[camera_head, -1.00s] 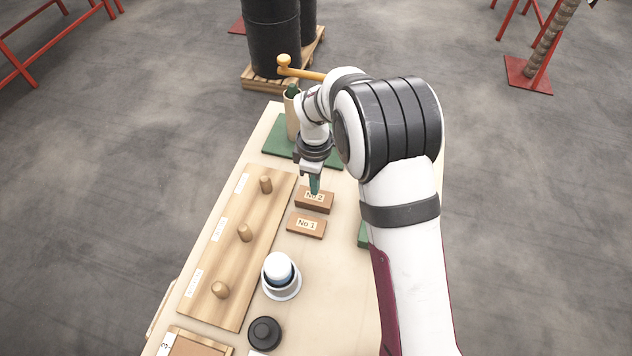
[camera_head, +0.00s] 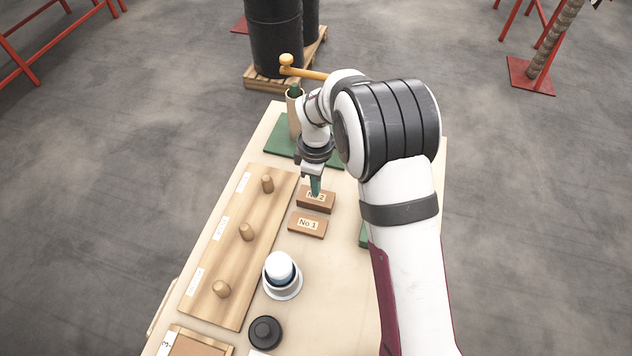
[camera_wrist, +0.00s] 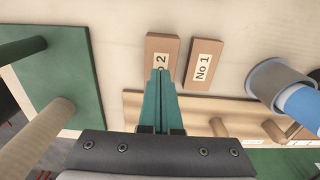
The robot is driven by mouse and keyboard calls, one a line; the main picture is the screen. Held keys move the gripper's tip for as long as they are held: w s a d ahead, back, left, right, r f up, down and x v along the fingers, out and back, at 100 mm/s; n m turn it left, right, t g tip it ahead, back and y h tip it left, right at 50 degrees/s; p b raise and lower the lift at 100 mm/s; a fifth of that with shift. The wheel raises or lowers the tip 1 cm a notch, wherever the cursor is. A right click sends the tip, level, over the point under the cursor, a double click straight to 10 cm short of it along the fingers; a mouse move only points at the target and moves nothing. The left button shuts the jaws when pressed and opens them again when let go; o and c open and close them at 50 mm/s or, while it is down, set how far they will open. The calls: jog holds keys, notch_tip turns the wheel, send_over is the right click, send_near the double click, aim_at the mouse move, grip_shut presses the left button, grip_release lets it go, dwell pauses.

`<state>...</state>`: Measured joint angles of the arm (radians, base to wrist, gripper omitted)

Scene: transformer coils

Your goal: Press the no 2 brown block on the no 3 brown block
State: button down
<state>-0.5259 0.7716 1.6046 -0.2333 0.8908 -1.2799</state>
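The no 2 brown block (camera_head: 318,205) lies on the table beyond the no 1 brown block, its label partly covered by my fingers. It also shows in the wrist view (camera_wrist: 160,46). It looks thicker than the no 1 block, as if stacked on another brown block. No label for no 3 is readable, so I cannot tell whether that is the lower one. My gripper (camera_head: 316,192) points down with its teal fingertips at the top of the no 2 block. In the wrist view its fingers (camera_wrist: 160,74) are together, with nothing between them. Contact is hard to tell.
The no 1 brown block (camera_head: 307,224) lies close by, with a narrow gap. A wooden board (camera_head: 228,262) with upright pegs is at the left. A white and blue coil piece (camera_head: 282,275) and a black knob (camera_head: 264,332) stand nearer. A green plate (camera_head: 281,142) is at the far end.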

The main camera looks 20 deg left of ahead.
jog(key=shift+f, duration=0.9)
dwell(0.8)
jog(key=shift+r, duration=3.05)
jog(key=s+d+r+m, duration=0.5)
jog(key=d+r+m, duration=0.2)
jog(key=d+r, duration=0.2)
jog(key=s+d+r+m, duration=0.1)
jog(key=s+d+m, duration=0.2)
jog(key=s+m, duration=0.2)
jog(key=s+d+r+m+y, duration=0.1)
jog(key=s+d+m, duration=0.2)
jog(key=s+m, duration=0.3)
jog(key=s+d+r+m, duration=0.1)
jog(key=s+d+m, duration=0.3)
jog(key=s, duration=0.5)
jog(key=shift+s+r+m+y, duration=0.35)
jog(key=shift+s+m+y, duration=0.05)
jog(key=shift+m, duration=0.4)
